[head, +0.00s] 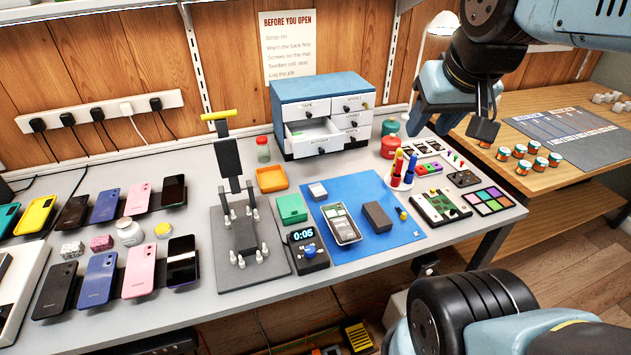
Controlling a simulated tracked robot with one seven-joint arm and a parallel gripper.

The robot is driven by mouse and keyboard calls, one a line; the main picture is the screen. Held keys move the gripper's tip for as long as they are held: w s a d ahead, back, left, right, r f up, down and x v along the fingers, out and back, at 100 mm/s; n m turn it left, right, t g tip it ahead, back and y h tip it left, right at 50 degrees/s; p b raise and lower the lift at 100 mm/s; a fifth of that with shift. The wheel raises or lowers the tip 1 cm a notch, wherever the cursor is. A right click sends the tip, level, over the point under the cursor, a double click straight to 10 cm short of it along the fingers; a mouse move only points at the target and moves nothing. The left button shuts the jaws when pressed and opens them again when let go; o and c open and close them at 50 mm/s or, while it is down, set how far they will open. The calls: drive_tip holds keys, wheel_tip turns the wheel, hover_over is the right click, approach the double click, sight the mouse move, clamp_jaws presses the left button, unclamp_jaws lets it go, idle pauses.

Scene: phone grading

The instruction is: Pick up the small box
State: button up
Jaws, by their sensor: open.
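Several things could be the small box, and I cannot tell which one is meant. A dark grey block-like box (377,216) lies on the right part of the blue mat (352,188). A green box (291,208) sits just left of the mat. My gripper (452,122) is at the upper right, raised above the back right of the bench, with its jaws apart and nothing between them. It is well apart from all three boxes.
An opened phone (342,224) lies on the mat. A black stand (248,243) rises at left, near rows of phones. A drawer cabinet (322,90) stands behind.

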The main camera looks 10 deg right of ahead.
drive_tip(key=o, duration=0.3)
drive_tip(key=shift+w+a+f, duration=0.1)
drive_tip(key=shift+w+a, duration=0.1)
drive_tip(key=shift+w, duration=0.1)
drive_tip(key=o, duration=0.3)
drive_tip(key=shift+n+y, duration=0.4)
drive_tip(key=w, duration=0.1)
drive_tip(key=w+f, duration=0.1)
drive_tip(key=w, duration=0.1)
drive_tip(key=w+f, duration=0.1)
drive_tip(key=w, duration=0.1)
drive_tip(key=shift+a, duration=0.15)
drive_tip(key=n+g, duration=0.1)
drive_tip(key=n, duration=0.2)
hover_over(319, 191)
drive_tip(key=s, duration=0.3)
drive_tip(key=shift+f, duration=16)
drive_tip(key=shift+w+x, duration=0.2)
drive_tip(key=shift+x, duration=1.7)
drive_tip(key=shift+w+f, duration=0.25)
drive_tip(key=shift+f, duration=0.35)
